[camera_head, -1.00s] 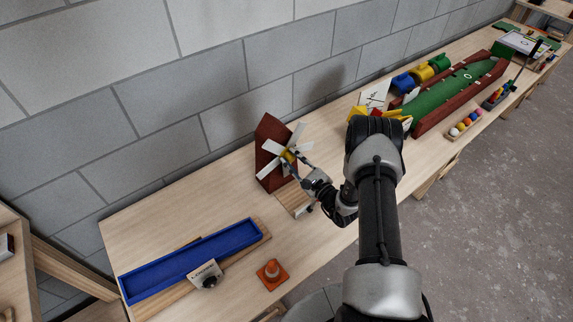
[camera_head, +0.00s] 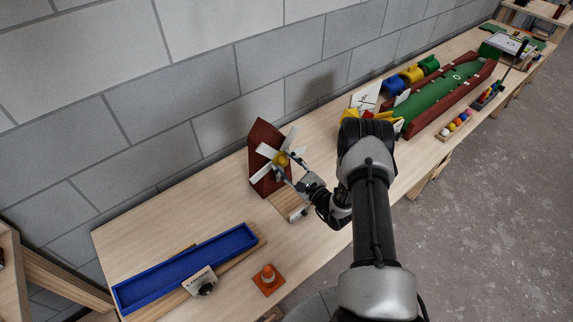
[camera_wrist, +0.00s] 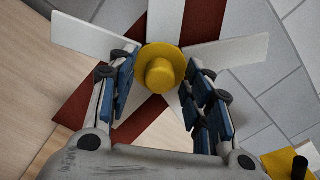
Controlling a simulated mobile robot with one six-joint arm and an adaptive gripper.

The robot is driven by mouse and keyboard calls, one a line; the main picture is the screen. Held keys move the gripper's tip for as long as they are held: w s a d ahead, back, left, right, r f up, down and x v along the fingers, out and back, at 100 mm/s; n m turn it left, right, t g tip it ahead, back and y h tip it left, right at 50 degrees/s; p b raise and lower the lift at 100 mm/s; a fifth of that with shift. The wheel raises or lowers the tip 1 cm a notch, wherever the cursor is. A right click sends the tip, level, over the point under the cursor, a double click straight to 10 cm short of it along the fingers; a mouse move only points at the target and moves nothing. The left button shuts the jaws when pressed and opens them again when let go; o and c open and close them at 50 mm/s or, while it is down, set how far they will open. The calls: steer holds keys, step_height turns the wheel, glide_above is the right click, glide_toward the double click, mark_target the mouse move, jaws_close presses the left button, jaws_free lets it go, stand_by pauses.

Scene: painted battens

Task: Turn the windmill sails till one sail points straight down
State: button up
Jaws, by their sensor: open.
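The windmill is a dark red body (camera_head: 264,133) on the table against the wall, with white sails (camera_head: 291,139) around a yellow hub (camera_head: 281,159). In the wrist view the yellow hub (camera_wrist: 162,67) sits at the upper middle, with a white sail (camera_wrist: 165,20) going up from it and others to the left and right. The lower sails are partly hidden by the fingers. My gripper (camera_wrist: 163,95) is open, with one blue-padded finger on each side just below the hub. I cannot tell whether a finger touches a sail. It also shows in the head view (camera_head: 291,176), in front of the sails.
A wooden block (camera_head: 287,205) lies below my gripper. A green game board (camera_head: 440,97) and yellow parts (camera_head: 350,113) lie to the right. The wall is close behind.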

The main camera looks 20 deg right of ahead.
steer(key=v, duration=1.2)
